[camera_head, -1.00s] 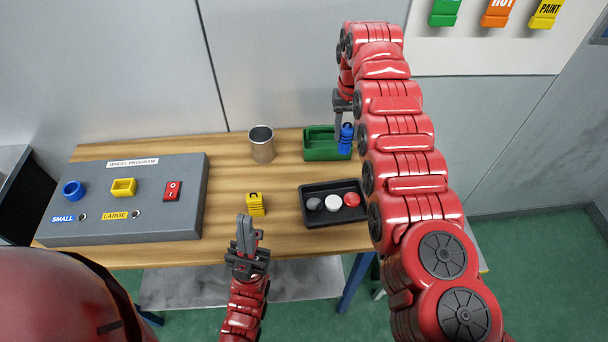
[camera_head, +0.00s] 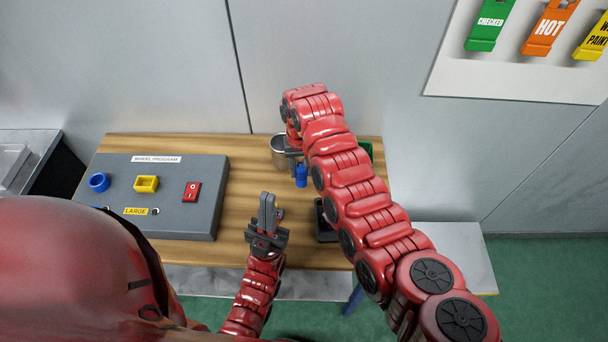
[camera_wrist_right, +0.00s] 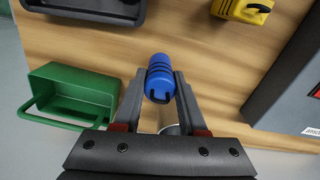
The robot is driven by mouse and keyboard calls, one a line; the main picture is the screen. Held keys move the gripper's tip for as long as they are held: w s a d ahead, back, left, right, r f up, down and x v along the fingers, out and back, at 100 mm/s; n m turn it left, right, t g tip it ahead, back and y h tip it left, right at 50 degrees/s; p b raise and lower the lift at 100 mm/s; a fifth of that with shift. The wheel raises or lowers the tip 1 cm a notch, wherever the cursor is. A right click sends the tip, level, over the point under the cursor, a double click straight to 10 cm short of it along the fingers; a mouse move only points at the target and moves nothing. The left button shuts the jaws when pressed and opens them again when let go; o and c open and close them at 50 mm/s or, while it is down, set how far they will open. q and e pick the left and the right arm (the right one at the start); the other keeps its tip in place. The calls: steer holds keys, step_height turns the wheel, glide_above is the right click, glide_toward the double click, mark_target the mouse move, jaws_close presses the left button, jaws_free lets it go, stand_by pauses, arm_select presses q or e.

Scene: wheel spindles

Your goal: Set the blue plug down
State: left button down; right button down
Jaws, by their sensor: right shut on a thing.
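The blue plug (camera_head: 301,177), a small cylinder with dark bands, is held between the fingertips of my right gripper (camera_head: 295,158). In the right wrist view the blue plug (camera_wrist_right: 160,72) sits between both fingers of my right gripper (camera_wrist_right: 161,88), with wood tabletop behind it. In the head view it appears just in front of the metal cup (camera_head: 279,152); its height above the table is hard to judge. My left gripper (camera_head: 267,205) is over the table's front part, left of and below the plug in the picture. Its jaw opening is unclear.
The grey wheel-program console (camera_head: 130,190) stands at the left. The green bin (camera_wrist_right: 75,95) and the black tray (camera_wrist_right: 90,8) are partly hidden by my right arm in the head view.

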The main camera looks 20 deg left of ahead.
mark_target(302, 179)
steer(key=shift+f, duration=0.35)
steer(key=shift+f+p, duration=0.6)
steer(key=shift+f, duration=1.2)
steer(key=shift+f+b, duration=0.2)
steer(key=shift+b, duration=0.1)
steer(key=shift+c, duration=2.3)
jaws_free()
steer(key=shift+r, duration=0.15)
